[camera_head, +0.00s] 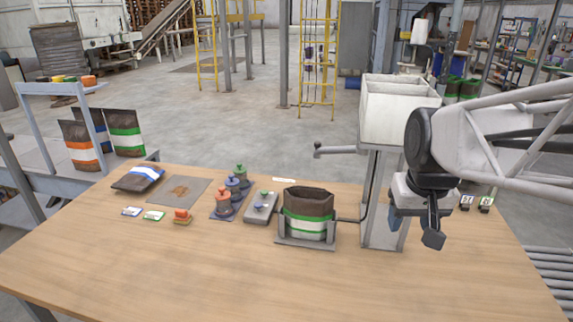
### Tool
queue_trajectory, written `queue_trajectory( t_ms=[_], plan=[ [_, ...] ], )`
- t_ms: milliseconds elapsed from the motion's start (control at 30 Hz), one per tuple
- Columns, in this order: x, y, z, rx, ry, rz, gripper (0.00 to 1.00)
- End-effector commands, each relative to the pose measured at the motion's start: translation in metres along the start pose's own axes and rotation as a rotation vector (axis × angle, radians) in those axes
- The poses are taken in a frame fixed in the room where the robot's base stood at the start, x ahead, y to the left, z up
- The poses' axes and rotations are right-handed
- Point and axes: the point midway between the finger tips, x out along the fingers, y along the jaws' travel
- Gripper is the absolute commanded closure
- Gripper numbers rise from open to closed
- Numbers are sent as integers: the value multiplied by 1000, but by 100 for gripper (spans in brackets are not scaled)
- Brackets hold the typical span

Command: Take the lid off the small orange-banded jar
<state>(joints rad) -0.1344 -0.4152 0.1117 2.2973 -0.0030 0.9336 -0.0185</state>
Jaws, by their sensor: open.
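The small orange-banded jar (223,206) stands at the front of a row of three small jars on a dark mat, left of the table's middle. Its lid (223,195), with an orange knob, sits on top. A blue-knobbed jar (233,187) and a green-knobbed jar (242,176) stand close behind it. My gripper (415,230) is open and appears empty, pointing down at the right side of the table, far right of the jars.
A grey block with small knobs (261,208) and an open green-banded bag in a holder (309,213) stand right of the jars. The white hopper (398,108) on its post rises beside my gripper. A small orange-topped item (183,216) and cards lie left. The table's front (250,285) is clear.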

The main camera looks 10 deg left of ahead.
Motion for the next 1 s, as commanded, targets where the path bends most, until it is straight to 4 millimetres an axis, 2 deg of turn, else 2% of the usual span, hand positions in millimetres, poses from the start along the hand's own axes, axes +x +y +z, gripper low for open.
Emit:
queue_trajectory(
  t_ms=[33, 200, 567, 1000],
  plan=[
    [2, -7, -15, -18, -4, -4, 47],
    [6, -29, -61, -70, -9, -15, 47],
    [26, -89, -153, -181, -21, -38, 47],
    [70, -186, -250, -318, -33, -66, 47]
  ],
)
